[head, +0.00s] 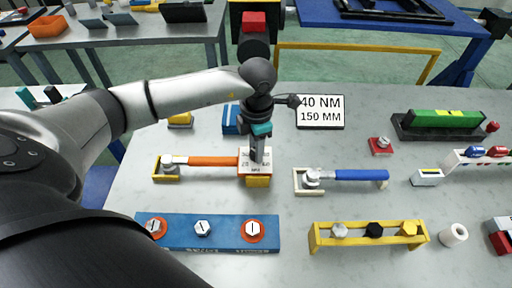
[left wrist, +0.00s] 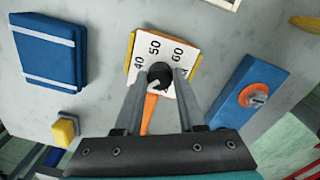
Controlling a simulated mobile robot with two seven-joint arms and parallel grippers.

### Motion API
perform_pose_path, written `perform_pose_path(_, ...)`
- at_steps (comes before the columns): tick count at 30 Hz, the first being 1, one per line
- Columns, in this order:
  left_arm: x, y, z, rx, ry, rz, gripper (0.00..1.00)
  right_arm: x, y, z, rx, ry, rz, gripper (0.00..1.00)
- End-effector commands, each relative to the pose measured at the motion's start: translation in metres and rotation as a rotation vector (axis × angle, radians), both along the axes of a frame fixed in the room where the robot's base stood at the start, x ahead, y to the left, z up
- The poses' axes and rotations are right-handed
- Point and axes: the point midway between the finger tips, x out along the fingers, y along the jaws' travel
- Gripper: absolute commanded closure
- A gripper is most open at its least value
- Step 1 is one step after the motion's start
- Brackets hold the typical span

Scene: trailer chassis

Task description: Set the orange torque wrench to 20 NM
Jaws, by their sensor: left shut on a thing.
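The orange torque wrench (head: 205,160) lies on the grey table, its head in a yellow holder at the left. Its right end sits at a white dial plate (head: 245,157) on a yellow base. In the left wrist view the dial plate (left wrist: 155,46) shows 40, 50 and 60 around a dark knob (left wrist: 160,75). My left gripper (head: 257,160) points down over the dial; in the left wrist view its fingers (left wrist: 161,84) are shut on the knob. The knob's pointer direction is hard to tell. My right gripper is not in view.
A blue-handled wrench (head: 350,175) lies to the right. A sign (head: 321,112) reads 40 NM, 150 MM. A blue bolt block (head: 180,230) and yellow bolt rack (head: 370,234) stand in front. A blue box (head: 231,120) stands behind the dial. Bare table lies between them.

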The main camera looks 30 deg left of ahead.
Motion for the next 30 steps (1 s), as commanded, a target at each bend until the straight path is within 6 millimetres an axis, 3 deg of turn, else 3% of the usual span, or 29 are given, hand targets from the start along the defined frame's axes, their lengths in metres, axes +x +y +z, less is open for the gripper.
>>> perform_pose_path(30, 0.001, 0.001, 0.002, 0.002, -0.002, 0.954, 1.00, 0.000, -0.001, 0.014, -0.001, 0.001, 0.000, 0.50)
